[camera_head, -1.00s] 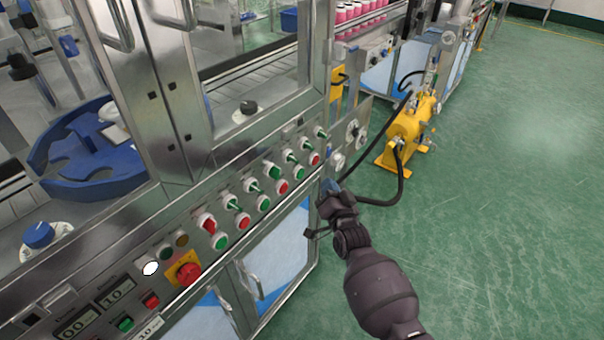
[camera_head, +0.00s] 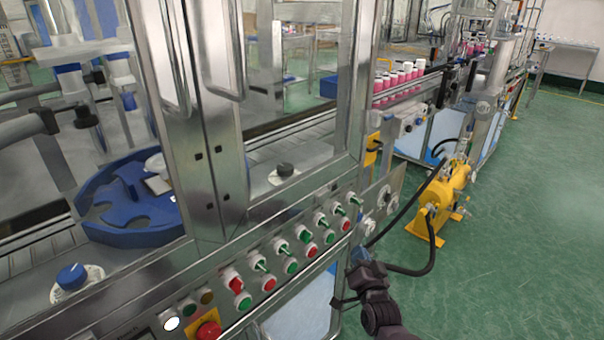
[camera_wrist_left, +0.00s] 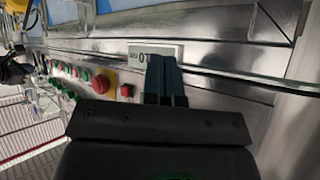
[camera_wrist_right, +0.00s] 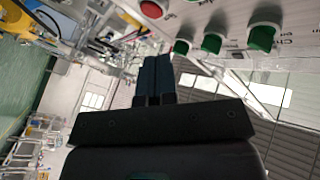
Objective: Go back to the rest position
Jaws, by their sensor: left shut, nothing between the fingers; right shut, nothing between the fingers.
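My right gripper (camera_head: 360,256) is at the lower right of the head view, in front of the right end of the machine's control panel (camera_head: 368,210). Its dark fingers (camera_wrist_right: 155,72) are together and empty in the right wrist view, with green knobs (camera_wrist_right: 262,37) and a red button (camera_wrist_right: 151,9) beyond them. My left gripper is outside the head view. In the left wrist view its fingers (camera_wrist_left: 162,72) are together and empty, over a small numeric display (camera_wrist_left: 145,55) on the metal panel. I cannot tell whether they touch it.
The steel machine (camera_head: 205,170) fills the left, with a blue rotary plate (camera_head: 130,225) behind its doors. A red emergency button (camera_head: 208,331) sits low on the panel. A yellow pump unit (camera_head: 440,195) with black hoses stands right of the machine. Green floor (camera_head: 530,240) is open at right.

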